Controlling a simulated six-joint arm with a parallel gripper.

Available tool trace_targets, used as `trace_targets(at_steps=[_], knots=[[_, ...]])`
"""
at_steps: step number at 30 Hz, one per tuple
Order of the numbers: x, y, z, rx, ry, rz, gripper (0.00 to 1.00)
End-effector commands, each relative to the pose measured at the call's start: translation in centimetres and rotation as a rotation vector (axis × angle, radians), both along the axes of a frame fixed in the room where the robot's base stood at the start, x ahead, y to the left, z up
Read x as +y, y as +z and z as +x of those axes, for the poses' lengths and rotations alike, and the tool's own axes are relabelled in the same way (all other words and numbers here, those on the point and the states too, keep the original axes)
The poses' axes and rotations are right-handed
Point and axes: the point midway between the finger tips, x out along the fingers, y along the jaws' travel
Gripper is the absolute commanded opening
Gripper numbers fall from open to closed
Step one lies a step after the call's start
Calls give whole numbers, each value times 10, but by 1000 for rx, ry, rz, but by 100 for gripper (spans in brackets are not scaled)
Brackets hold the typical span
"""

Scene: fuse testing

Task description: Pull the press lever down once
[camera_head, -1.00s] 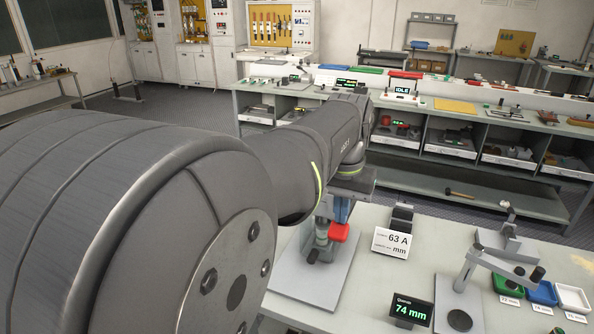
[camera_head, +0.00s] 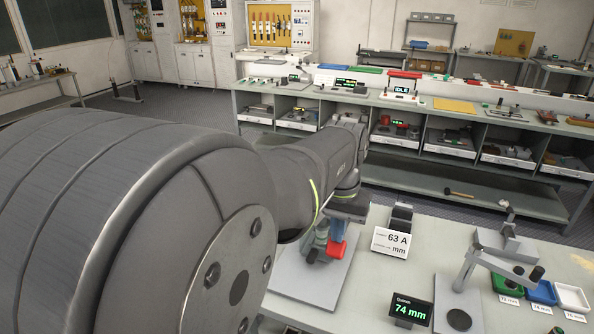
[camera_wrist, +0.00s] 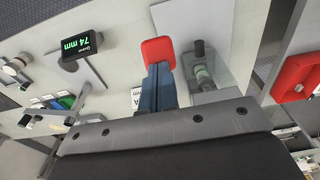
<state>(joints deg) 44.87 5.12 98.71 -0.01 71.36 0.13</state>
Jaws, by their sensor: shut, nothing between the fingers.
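The press stands on a grey base plate (camera_head: 305,285) at the front of the near bench, partly hidden by my arm. Its lever shows as a red handle (camera_head: 337,250), also in the wrist view (camera_wrist: 158,52). My gripper (camera_head: 339,238) is over the lever, its blue fingers shut with nothing between them. In the wrist view the fingers (camera_wrist: 158,75) reach to the red handle and look in contact with it. The lever's pivot is hidden.
A 63 A sign (camera_head: 391,241) stands behind the press. A 74 mm display (camera_head: 411,309) and a gauge stand with a black-knobbed arm (camera_head: 500,264) are to the right, by green, blue and white trays (camera_head: 541,292). A long bench stands behind.

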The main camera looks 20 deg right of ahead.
Motion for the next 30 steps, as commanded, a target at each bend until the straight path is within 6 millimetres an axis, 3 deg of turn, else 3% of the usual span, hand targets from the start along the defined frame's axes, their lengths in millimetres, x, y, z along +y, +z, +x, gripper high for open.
trace_targets(at_steps=[12, 30], knots=[[1, -6, -1, 1, 0, 1, 0], [-7, 40, 7, -1, 0, -1, 0]])
